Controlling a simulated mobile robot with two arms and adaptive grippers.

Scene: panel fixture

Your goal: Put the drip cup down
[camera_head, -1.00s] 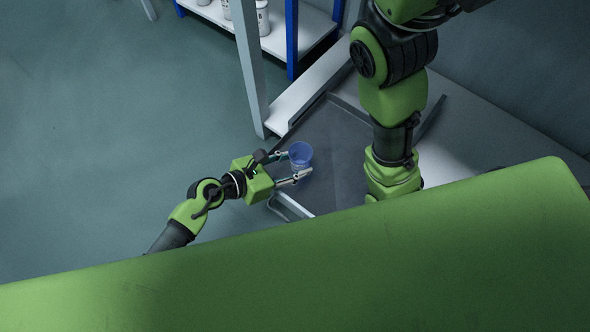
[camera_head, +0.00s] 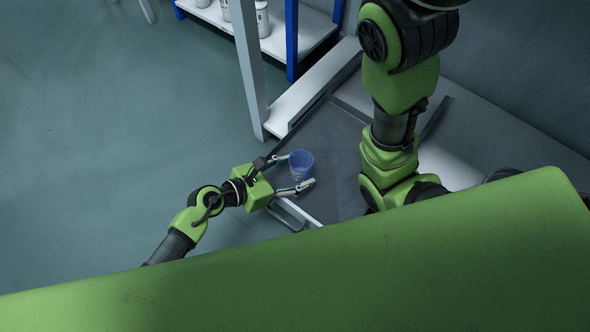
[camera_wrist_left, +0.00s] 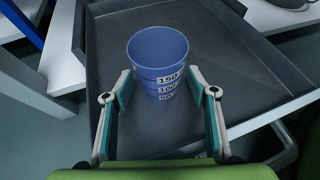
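My left gripper (camera_head: 298,171) is open, with one finger on either side of the cup. In the left wrist view my left gripper (camera_wrist_left: 160,82) shows slim gaps between its fingertips and the cup. My right arm stands over the tray's right part; its gripper is out of sight.
A grey post (camera_head: 250,70) and a shelf with white containers (camera_head: 262,18) stand behind the tray. A pale ledge (camera_head: 315,90) runs along its back edge. A metal handle (camera_head: 290,215) is at the near left edge. The tray's middle is clear.

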